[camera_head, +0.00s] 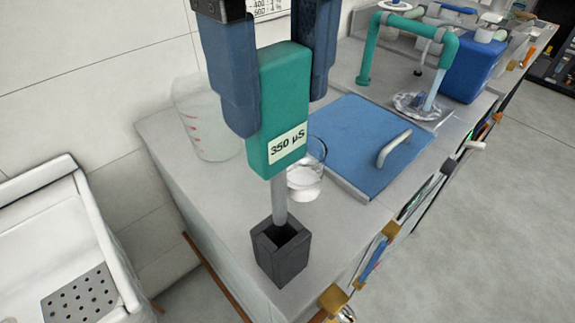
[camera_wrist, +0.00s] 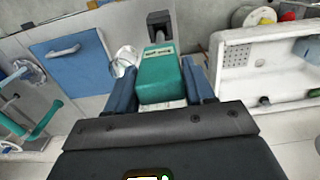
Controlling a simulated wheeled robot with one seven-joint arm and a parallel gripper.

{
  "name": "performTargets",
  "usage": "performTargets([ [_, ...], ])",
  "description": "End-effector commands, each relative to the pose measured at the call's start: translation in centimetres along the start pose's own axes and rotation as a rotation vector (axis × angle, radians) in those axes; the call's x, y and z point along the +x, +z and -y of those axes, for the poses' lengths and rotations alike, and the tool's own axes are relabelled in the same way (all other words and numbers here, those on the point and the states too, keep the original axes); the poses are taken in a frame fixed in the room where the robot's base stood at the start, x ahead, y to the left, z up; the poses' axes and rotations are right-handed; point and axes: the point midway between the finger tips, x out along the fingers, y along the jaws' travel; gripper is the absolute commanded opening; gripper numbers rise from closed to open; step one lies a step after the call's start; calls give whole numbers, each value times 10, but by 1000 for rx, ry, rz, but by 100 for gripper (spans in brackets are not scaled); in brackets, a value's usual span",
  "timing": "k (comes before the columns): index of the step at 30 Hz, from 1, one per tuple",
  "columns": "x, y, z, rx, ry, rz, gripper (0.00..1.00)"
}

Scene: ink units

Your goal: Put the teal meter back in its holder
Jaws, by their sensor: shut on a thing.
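The teal meter (camera_head: 283,108) has a label reading 350 µS and a grey probe at its lower end. My gripper (camera_head: 270,75) is shut on the meter's body, one blue finger on each side, and holds it upright. The dark, open-topped square holder (camera_head: 281,252) stands on the counter near its front corner. In the head view the probe tip appears just above or at the holder's opening; I cannot tell whether it is inside. In the wrist view the meter (camera_wrist: 162,80) sits between the fingers (camera_wrist: 163,92), with the holder (camera_wrist: 160,20) beyond it.
A clear beaker (camera_head: 304,180) stands behind the meter, and a larger one (camera_head: 208,125) to its left. A blue board with a handle (camera_head: 365,135) lies on the counter. A white sink (camera_head: 65,230) is at left. Counter around the holder is clear.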

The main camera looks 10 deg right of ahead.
Motion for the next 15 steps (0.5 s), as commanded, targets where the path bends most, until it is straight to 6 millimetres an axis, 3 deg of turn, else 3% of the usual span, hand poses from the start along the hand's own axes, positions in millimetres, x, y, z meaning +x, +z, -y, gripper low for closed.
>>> performTargets([
  [6, 50, 0, 0, 1, -2, 2, 20],
  [15, 79, 0, -1, 2, -1, 1, 20],
])
